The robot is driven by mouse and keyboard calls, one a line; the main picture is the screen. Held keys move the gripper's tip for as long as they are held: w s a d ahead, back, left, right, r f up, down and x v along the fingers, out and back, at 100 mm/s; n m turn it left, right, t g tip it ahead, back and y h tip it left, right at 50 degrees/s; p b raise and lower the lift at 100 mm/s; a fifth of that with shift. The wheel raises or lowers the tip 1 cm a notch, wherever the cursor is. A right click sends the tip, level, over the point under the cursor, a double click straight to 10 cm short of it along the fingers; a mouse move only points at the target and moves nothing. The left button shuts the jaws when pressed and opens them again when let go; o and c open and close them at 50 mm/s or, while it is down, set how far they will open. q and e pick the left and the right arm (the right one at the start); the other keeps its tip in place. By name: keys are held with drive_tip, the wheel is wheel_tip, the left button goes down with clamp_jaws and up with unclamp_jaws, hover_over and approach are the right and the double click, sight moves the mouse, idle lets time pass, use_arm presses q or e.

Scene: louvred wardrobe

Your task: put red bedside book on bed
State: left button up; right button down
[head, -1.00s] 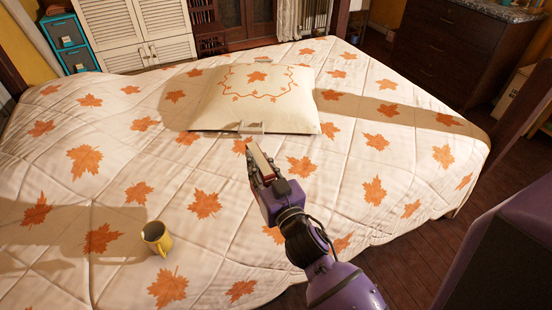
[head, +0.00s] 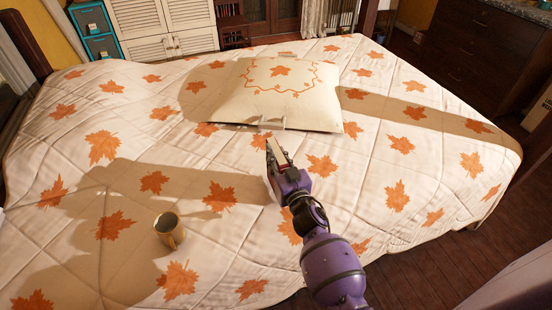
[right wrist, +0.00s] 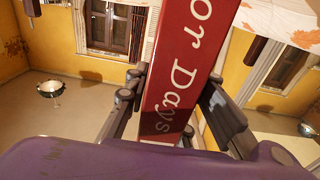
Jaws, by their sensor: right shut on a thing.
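The red book (right wrist: 185,62) shows large in the right wrist view, its red side lettered "or Days", between the two dark fingers of my right gripper (right wrist: 178,105). In the head view the book (head: 277,152) is a narrow slab seen nearly edge-on, its pale edge showing. My right gripper (head: 275,168) is shut on it, in front of the pillow. The bed (head: 235,165) has a white quilt with orange maple leaves. The book appears to be above the quilt; the exact gap cannot be told. My left gripper is out of view.
A cream pillow (head: 280,90) lies toward the back of the bed. The quilt right of my arm is clear. A dark dresser (head: 465,55) stands at the back right.

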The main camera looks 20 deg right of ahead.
drive_tip(key=shift+f, duration=0.45)
drive_tip(key=c, duration=1.5)
unclamp_jaws()
drive_tip(key=shift+r, duration=0.45)
drive_tip(key=s+f+g, duration=0.3)
drive_tip(key=s+f, duration=0.3)
drive_tip(key=s, duration=0.9)
drive_tip(key=s+f+g, duration=0.3)
drive_tip(key=s+f, duration=0.4)
drive_tip(key=s, duration=0.9)
drive_tip(key=s+d+f+g, duration=0.1)
drive_tip(key=s+f+g, duration=0.3)
drive_tip(key=s, duration=1.1)
drive_tip(key=shift+s+f+h, duration=0.15)
drive_tip(key=shift+f, duration=0.45)
drive_tip(key=shift+s+f+h, duration=0.1)
drive_tip(key=shift+f+h, duration=0.05)
drive_tip(key=shift+f, duration=0.45)
